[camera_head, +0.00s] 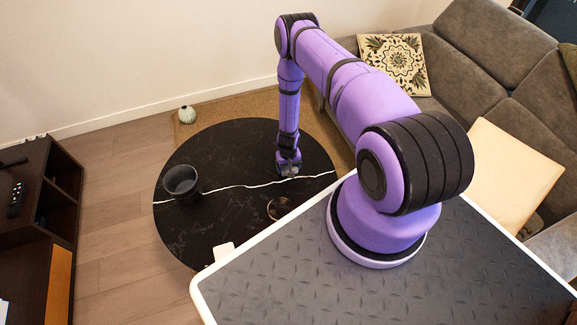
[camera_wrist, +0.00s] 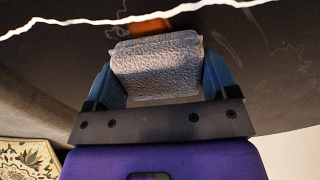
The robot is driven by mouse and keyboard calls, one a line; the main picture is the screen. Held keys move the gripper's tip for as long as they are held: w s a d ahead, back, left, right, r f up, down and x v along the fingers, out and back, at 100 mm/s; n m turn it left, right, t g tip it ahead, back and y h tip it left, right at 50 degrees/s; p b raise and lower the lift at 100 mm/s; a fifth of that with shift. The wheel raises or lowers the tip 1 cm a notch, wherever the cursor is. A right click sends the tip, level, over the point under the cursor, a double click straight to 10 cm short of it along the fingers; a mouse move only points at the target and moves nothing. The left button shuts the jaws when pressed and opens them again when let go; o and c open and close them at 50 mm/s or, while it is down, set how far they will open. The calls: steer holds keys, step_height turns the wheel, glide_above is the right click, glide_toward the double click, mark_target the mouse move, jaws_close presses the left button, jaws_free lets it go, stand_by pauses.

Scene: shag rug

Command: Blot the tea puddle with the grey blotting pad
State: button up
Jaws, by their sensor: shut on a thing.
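My gripper (camera_head: 288,168) is low over the black round table, just on the far side of its white vein. In the wrist view my gripper (camera_wrist: 160,82) has its two blue fingers on either side of the grey textured blotting pad (camera_wrist: 157,70) and is shut on it. An orange-brown patch (camera_wrist: 152,27), seemingly the tea puddle, shows just beyond the pad's upper edge; the pad hides part of it. Whether the pad touches the table or the patch, I cannot tell. In the head view my gripper and arm hide the pad and this patch.
The black table (camera_head: 225,235) carries a dark cup (camera_head: 181,182) at left and a small round brown-rimmed thing (camera_head: 278,207) nearer me. A pale ribbed ball (camera_head: 187,115) stands behind the table. A grey sofa (camera_head: 480,60) is at right, a dark shelf (camera_head: 50,200) at left.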

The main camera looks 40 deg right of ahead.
steer(key=shift+f, duration=0.65)
stand_by(1.5)
steer(key=shift+r, duration=3.55)
